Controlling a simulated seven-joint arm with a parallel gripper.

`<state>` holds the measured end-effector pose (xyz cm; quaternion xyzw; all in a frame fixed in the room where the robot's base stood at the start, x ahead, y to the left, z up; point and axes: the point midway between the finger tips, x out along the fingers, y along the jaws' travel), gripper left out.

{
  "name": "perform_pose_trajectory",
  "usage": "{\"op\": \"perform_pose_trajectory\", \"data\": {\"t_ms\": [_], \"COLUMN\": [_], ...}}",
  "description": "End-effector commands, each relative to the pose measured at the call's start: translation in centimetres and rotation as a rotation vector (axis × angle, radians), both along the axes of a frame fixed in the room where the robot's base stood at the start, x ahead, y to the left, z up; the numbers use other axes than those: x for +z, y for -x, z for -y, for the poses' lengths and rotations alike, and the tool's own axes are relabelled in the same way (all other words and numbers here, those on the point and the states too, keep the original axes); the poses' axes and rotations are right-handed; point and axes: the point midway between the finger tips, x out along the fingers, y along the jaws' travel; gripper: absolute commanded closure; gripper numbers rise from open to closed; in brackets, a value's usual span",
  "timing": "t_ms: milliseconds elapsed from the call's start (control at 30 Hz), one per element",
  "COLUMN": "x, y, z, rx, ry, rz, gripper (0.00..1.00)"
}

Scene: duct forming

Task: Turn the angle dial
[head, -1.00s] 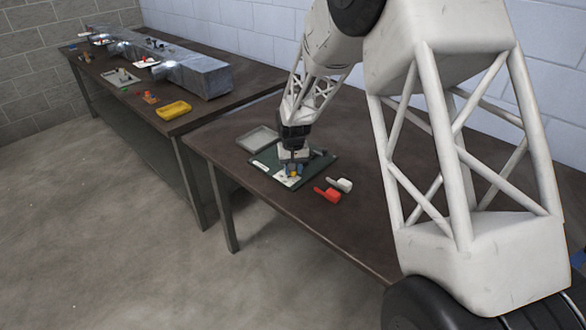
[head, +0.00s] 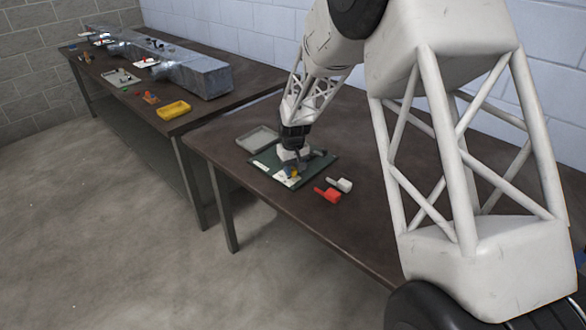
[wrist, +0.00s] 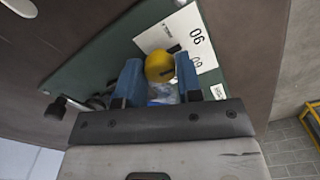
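The yellow dial (wrist: 159,65) sits on a white card (wrist: 193,38) printed with large numbers, on a dark green board (wrist: 97,62). In the head view the dial (head: 293,173) shows as a small yellow spot below my gripper (head: 291,164). In the wrist view the two blue fingers of my gripper (wrist: 158,77) stand apart, one on each side of the dial. They look very close to its sides; I cannot tell whether they press on it. A pale, clear-looking part shows between the fingers. Part of the card is hidden by the right finger.
A grey tray (head: 257,139) lies behind the board. A red tool (head: 328,195) and a white one (head: 340,184) lie to its right. The far table (head: 236,99) holds a metal duct (head: 198,76) and a yellow tray (head: 173,109). The near table's right part is mostly clear.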

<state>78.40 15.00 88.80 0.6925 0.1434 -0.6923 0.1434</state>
Motion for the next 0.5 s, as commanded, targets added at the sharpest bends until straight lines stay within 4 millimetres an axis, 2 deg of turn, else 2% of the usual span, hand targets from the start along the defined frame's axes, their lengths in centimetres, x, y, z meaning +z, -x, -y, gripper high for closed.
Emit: {"op": "perform_pose_trajectory", "data": {"t_ms": [33,133,500], "x": [0.11,0.07,0.20], "y": [-0.05,-0.03,-0.01], "z": [-0.01,0.00,0.00], "rx": [0.000,0.000,-0.001], "ry": [-0.001,0.000,0.000], "rz": [0.002,0.001,0.000], "gripper": [0.59,0.44,0.43]}}
